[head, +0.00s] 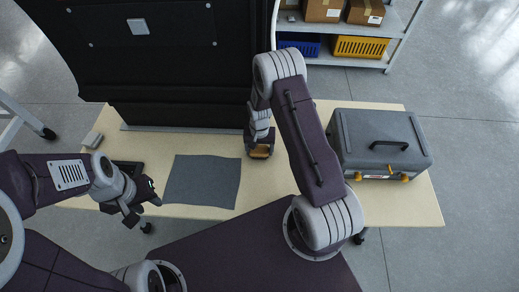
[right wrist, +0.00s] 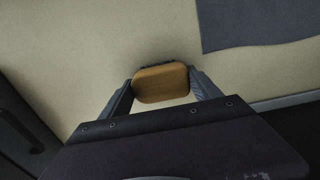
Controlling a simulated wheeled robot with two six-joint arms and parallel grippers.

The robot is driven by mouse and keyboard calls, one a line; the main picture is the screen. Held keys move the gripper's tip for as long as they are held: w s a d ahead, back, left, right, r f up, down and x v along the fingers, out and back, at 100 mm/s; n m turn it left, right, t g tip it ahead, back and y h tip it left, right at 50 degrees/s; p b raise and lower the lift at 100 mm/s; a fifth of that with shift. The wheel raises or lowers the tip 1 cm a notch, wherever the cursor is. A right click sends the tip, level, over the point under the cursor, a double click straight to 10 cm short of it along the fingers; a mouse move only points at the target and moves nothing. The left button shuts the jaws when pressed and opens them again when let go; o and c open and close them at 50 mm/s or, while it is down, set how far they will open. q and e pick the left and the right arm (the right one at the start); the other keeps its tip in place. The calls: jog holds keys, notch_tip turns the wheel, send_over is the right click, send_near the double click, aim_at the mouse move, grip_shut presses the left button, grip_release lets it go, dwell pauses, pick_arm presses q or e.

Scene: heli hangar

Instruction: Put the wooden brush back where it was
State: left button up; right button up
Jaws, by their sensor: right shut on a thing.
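The wooden brush (right wrist: 160,83) is a tan block with rounded corners and a dark edge, seen between the fingers in the right wrist view. In the head view the brush (head: 261,153) shows as a small tan patch right of the grey mat. My right gripper (right wrist: 161,88) is shut on its two sides. In the head view my right gripper (head: 260,146) is over the table, partly hidden by its own wrist. I cannot tell whether the brush touches the tabletop. My left gripper (head: 144,210) is open and empty at the table's front left edge.
The grey mat (head: 203,182) lies flat on the pale table (head: 420,205). A grey case (head: 370,125) with a dark handle stands at the right. A black panel (head: 180,80) rises behind.

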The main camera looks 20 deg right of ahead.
aim_at(259, 150)
jog(key=shift+f, duration=0.2)
jog(key=o, duration=1.3)
notch_tip(259, 150, up, 12)
jog(key=r, duration=0.1)
jog(key=s+a+r+n, duration=0.1)
jog(key=s+r, duration=0.1)
jog(key=s, duration=0.3)
jog(key=s+a+r+n, duration=0.1)
jog(key=s+r+n, duration=0.1)
jog(key=s, duration=0.2)
jog(key=s+a+r+n+t, duration=0.1)
jog(key=s+r+n, duration=0.1)
jog(key=s, duration=0.3)
jog(key=shift+s+r, duration=0.3)
jog(key=shift+r, duration=0.2)
